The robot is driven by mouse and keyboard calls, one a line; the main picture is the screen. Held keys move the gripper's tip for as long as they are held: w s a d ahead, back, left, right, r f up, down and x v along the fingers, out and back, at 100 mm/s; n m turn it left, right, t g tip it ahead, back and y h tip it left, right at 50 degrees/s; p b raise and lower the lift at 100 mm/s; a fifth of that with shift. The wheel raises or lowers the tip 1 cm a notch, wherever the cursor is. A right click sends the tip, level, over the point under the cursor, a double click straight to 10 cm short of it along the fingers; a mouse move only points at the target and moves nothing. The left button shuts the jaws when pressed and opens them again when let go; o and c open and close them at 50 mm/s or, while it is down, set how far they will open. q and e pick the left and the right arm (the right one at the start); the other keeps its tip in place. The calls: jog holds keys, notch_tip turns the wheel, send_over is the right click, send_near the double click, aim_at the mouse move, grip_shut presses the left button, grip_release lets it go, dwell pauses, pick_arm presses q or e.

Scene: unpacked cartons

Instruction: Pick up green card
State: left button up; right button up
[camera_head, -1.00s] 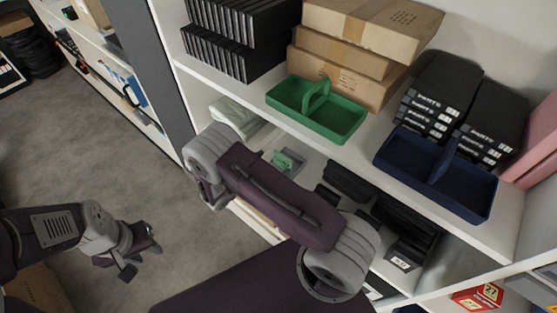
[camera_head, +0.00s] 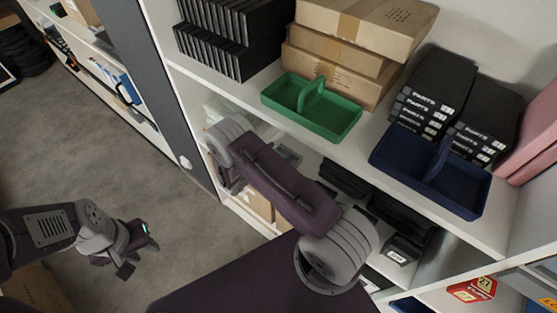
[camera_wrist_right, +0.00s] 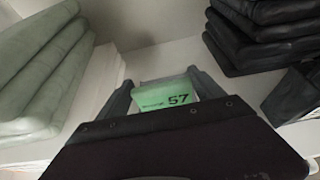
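The green card (camera_wrist_right: 166,94), marked "57", spans the gap between the two fingers of my right gripper (camera_wrist_right: 165,88) in the right wrist view. Both its sides meet the fingers, and the gripper looks shut on it. In the head view my own right arm reaches into the lower shelf and hides the right gripper and the card. My left gripper (camera_head: 128,252) hangs over the floor at the left of the head view, away from the shelves. Its finger gap is unclear.
On the upper shelf are a green tray (camera_head: 325,118), a blue tray (camera_head: 465,192), cardboard boxes (camera_head: 365,35) and black boxes. Pale folded cloths (camera_wrist_right: 35,75) and dark folded stacks (camera_wrist_right: 265,35) flank the right gripper. Grey floor (camera_head: 95,165) is open at the left.

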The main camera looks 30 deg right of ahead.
jog(key=shift+c, duration=1.3)
notch_tip(320, 180, up, 10)
jog(key=shift+f, duration=0.1)
